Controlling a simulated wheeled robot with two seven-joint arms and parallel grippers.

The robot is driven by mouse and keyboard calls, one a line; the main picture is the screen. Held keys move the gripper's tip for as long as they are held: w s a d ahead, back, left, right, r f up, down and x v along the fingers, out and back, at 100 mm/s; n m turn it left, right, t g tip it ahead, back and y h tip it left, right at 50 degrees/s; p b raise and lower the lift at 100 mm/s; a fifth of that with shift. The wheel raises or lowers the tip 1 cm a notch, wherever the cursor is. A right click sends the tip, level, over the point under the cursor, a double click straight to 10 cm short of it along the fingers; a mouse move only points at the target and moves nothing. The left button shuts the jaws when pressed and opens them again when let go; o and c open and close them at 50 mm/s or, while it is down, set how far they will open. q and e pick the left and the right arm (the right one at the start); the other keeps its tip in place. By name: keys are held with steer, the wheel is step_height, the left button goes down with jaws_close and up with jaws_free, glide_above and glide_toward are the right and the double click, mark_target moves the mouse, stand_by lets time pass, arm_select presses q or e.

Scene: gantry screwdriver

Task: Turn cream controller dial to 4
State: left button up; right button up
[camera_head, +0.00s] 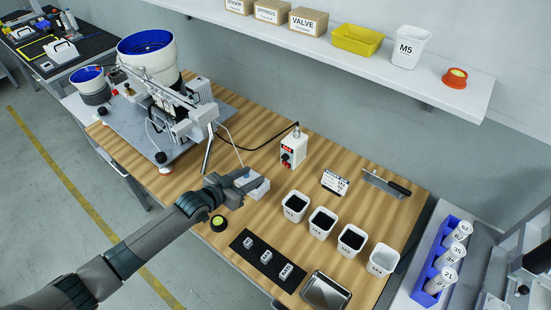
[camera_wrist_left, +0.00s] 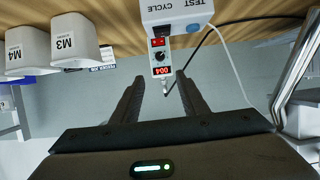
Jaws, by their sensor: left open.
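The cream controller (camera_head: 292,150) stands upright near the back of the wooden table, with a red display, a black dial and a red switch on its front. It shows upside down in the left wrist view (camera_wrist_left: 151,56), with its black dial (camera_wrist_left: 159,57) between the switch and the lit display (camera_wrist_left: 160,71), whose small digits look like 004. My left gripper (camera_head: 246,179) is open and apart from the controller, in front of it and lower left in the head view. In the left wrist view its fingers (camera_wrist_left: 158,88) point towards the controller with nothing between them. My right gripper is not in view.
A white test cycle box (camera_head: 258,188) lies close by my left gripper. White bins (camera_head: 322,223) stand to the right. A black mat (camera_head: 267,262) with small blocks and a metal tray (camera_head: 325,291) lie in front. A bowl-feeder machine (camera_head: 150,60) fills the back left.

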mark_target(284, 159)
arm_select(q)
steer(key=shift+w+d+f, duration=0.1)
steer(key=shift+w+d, duration=0.05)
steer(key=shift+w, duration=0.05)
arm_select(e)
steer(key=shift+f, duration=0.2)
